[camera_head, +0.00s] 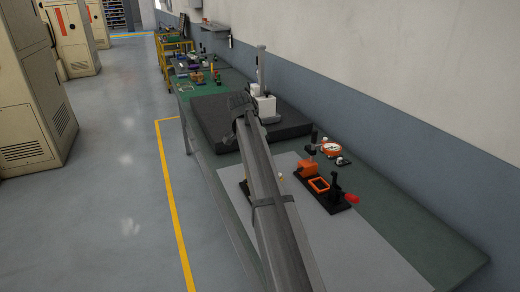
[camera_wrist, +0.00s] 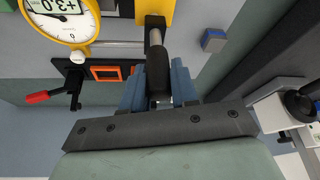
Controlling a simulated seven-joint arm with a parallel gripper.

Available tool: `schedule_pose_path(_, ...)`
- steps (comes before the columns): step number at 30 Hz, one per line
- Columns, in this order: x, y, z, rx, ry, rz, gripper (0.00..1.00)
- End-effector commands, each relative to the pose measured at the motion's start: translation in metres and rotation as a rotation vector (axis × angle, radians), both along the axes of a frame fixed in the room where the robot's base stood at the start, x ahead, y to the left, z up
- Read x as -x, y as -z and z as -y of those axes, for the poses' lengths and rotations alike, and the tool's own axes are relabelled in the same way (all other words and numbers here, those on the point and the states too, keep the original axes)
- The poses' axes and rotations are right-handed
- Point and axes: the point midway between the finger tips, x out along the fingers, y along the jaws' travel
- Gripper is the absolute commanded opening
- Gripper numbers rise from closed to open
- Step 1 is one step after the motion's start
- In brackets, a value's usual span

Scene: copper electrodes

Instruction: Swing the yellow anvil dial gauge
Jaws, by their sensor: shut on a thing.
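The yellow-rimmed dial gauge (camera_wrist: 68,20) is at the top left of the wrist view, its display reading about +3.0. A silver rod joins it to an upright post beside a yellow block (camera_wrist: 157,8). A black grip (camera_wrist: 158,70) at the near end of that post is between the blue fingers of my gripper (camera_wrist: 158,88), which are shut on it.
A dark surface plate (camera_head: 205,108) lies behind. A small blue block (camera_wrist: 213,40) is nearby. The grey mat's front (camera_head: 365,250) is clear.

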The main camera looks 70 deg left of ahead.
Motion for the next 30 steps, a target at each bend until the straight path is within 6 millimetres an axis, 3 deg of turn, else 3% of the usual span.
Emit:
schedule_pose_path(2,0.0,0.0,0.0,-0.001,0.0,0.0,0.0)
schedule_pose_path(3,0.0,0.0,0.0,-0.001,0.0,0.0,0.29)
schedule_pose_path(9,0.0,0.0,0.0,-0.001,-0.001,0.0,0.48)
schedule_pose_path(20,0.002,-0.004,0.0,0.0,-0.002,0.0,0.5)
schedule_pose_path(30,0.021,-0.054,0.006,-0.002,-0.003,0.0,0.5)
